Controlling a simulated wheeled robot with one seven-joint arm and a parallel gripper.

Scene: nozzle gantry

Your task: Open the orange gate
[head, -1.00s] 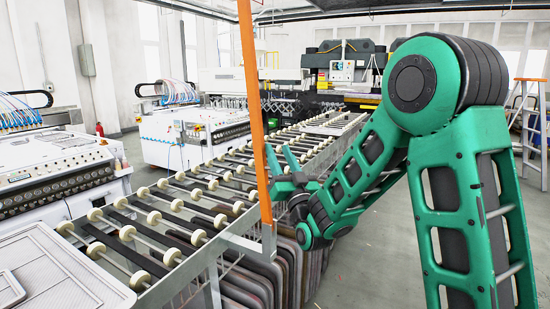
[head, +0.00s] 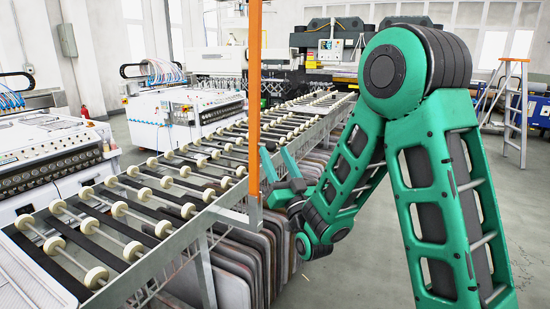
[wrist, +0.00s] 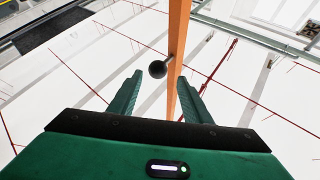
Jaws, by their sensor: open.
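The orange gate shows as a tall orange bar (head: 254,75) standing upright beside the roller conveyor in the head view. In the wrist view the orange bar (wrist: 177,45) runs down from the top edge, with a dark round knob (wrist: 157,69) at its left side. My gripper (head: 276,152) is close to the right of the bar's lower part in the head view. In the wrist view my gripper (wrist: 159,77) is open and empty. The knob appears between its fingertips, and the bar passes behind the right finger. I cannot tell whether anything touches.
The roller conveyor (head: 150,215) runs from front left to the back. Grey panels (head: 240,262) stand under its right side. White machines (head: 180,117) stand on the left. A stepladder (head: 514,110) is at the right. Grey floor (head: 345,280) is free right of the conveyor.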

